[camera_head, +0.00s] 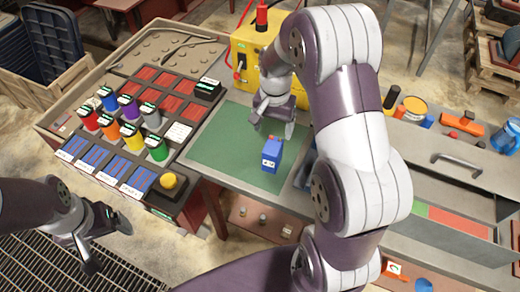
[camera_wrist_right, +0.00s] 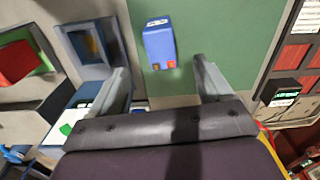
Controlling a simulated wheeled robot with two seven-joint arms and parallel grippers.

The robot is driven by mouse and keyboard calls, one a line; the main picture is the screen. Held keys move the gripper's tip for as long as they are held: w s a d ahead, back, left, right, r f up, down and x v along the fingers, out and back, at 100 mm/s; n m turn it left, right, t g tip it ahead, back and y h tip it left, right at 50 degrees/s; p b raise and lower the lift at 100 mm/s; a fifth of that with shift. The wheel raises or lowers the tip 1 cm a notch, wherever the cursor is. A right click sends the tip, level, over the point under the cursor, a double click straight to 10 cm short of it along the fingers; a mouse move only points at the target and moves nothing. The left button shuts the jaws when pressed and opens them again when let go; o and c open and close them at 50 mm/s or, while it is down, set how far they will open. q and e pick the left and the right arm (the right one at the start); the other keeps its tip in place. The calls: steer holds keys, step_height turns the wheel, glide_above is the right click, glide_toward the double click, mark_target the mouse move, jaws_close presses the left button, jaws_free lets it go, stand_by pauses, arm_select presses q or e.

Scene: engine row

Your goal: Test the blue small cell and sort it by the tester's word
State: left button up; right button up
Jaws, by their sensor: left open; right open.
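The blue small cell (camera_head: 271,156) stands on the green mat (camera_head: 222,150), with a white label on its side. My right gripper (camera_head: 275,122) is open above the mat, just behind the cell in the head view. In the right wrist view its fingers (camera_wrist_right: 161,75) are spread wide and empty, with the cell beyond them. My left gripper (camera_head: 108,245) is open and empty at the lower left, over the floor grating. I cannot tell which device is the tester.
A yellow box (camera_head: 244,62) with red and black leads stands behind the mat. Several coloured canisters (camera_head: 131,137) stand in the rack to the left. A blue-grey socket frame (camera_wrist_right: 88,48) lies beside the mat. Red (camera_head: 460,224) and green panels lie right, partly behind my right arm.

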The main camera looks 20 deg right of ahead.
mark_target(273, 145)
steer(key=f, duration=0.3)
steer(key=shift+s+d+f+p, duration=0.3)
steer(key=shift+s+f, duration=0.1)
steer(key=f, duration=0.2)
steer(key=w+f, duration=0.1)
steer(key=shift+a+f+p, duration=0.25)
steer(key=shift+f+p, duration=0.1)
steer(key=f, duration=0.2)
steer(key=f+p, duration=0.1)
steer(key=f, duration=0.1)
steer(key=shift+w+d, duration=0.1)
steer(key=shift+d, duration=0.2)
steer(key=shift+w+f, duration=0.15)
steer(key=shift+f, duration=0.25)
steer(key=shift+r, duration=0.1)
steer(key=c, duration=0.6)
jaws_close()
